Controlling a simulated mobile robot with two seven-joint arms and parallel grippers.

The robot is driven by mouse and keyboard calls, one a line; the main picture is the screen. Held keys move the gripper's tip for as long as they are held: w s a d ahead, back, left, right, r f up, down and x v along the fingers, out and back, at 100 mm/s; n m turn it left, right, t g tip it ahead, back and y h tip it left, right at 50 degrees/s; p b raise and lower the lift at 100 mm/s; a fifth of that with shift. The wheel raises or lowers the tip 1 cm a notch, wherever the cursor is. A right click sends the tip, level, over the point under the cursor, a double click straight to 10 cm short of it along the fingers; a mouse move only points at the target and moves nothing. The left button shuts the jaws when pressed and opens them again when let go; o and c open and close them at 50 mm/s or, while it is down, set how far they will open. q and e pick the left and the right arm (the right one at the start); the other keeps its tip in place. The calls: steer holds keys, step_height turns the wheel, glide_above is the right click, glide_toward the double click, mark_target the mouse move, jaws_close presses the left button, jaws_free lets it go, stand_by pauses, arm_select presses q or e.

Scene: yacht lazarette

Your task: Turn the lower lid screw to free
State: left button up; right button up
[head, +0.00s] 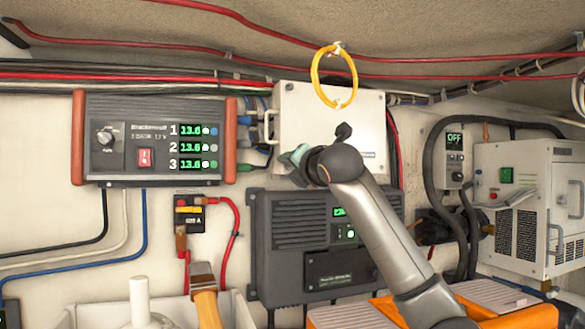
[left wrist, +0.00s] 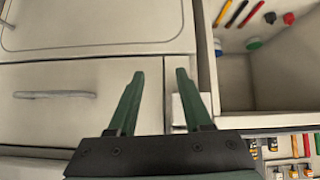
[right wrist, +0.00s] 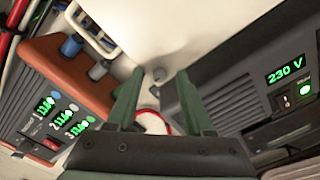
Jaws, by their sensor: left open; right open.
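The white box with its flat lid (head: 330,112) is on the wall at the upper middle of the head view. My right gripper (head: 292,158) is at the lid's lower left corner and hides that corner. In the right wrist view the pale lid (right wrist: 215,35) fills the top. A small grey round screw head (right wrist: 160,74) shows at its lower corner, between the fingertips of my open right gripper (right wrist: 158,82). I cannot tell whether the fingers touch it. My left gripper (left wrist: 160,76) is open and empty, facing a pale cabinet front, away from the box.
A display panel with red-brown ends (head: 155,140) is left of the box. A dark 230 V unit (head: 290,228) is close below. A yellow ring (head: 333,77) hangs over the lid's top. The left wrist view shows an open bin (left wrist: 245,80).

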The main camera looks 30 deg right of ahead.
steer(key=b+v, duration=0.4)
steer(key=v, duration=0.8)
steer(key=shift+s, duration=0.25)
steer(key=shift+a, duration=0.1)
